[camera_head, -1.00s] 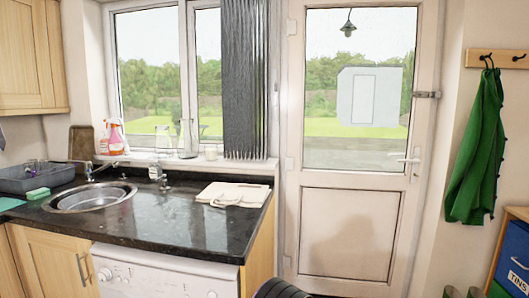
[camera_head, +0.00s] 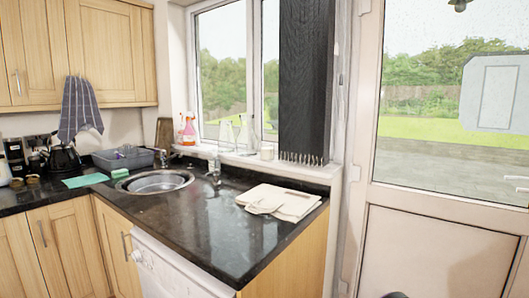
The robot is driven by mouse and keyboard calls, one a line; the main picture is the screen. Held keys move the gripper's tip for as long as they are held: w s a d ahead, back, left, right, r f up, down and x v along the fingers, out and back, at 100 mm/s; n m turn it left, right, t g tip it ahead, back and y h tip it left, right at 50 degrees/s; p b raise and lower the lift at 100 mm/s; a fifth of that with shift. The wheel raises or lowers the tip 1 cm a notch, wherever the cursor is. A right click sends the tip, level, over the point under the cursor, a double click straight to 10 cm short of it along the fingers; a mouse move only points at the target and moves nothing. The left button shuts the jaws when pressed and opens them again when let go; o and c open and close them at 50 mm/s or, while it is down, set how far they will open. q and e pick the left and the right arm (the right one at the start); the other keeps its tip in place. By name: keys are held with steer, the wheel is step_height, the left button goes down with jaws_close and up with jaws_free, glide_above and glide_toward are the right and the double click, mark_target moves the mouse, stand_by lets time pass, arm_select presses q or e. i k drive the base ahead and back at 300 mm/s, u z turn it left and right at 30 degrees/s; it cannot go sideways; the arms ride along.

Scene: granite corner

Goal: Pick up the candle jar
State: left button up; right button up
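A small whitish jar (camera_head: 267,152) stands on the windowsill, near the lower left of the dark curtain. It looks like the candle jar, but it is too small to make out a wick or label. It stands just right of clear glass bottles (camera_head: 245,134).
The black granite worktop (camera_head: 190,225) runs below the sill, with a round sink (camera_head: 155,182), a tap (camera_head: 214,168) and a folded cream cloth (camera_head: 280,201). Spray bottles (camera_head: 187,130) stand left on the sill. A grey dish rack (camera_head: 123,159) is left of the sink. The worktop's front middle is clear.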

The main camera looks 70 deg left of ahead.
mark_target(267, 149)
steer(key=u, duration=0.8)
steer(key=i, duration=1)
steer(key=u, duration=0.9)
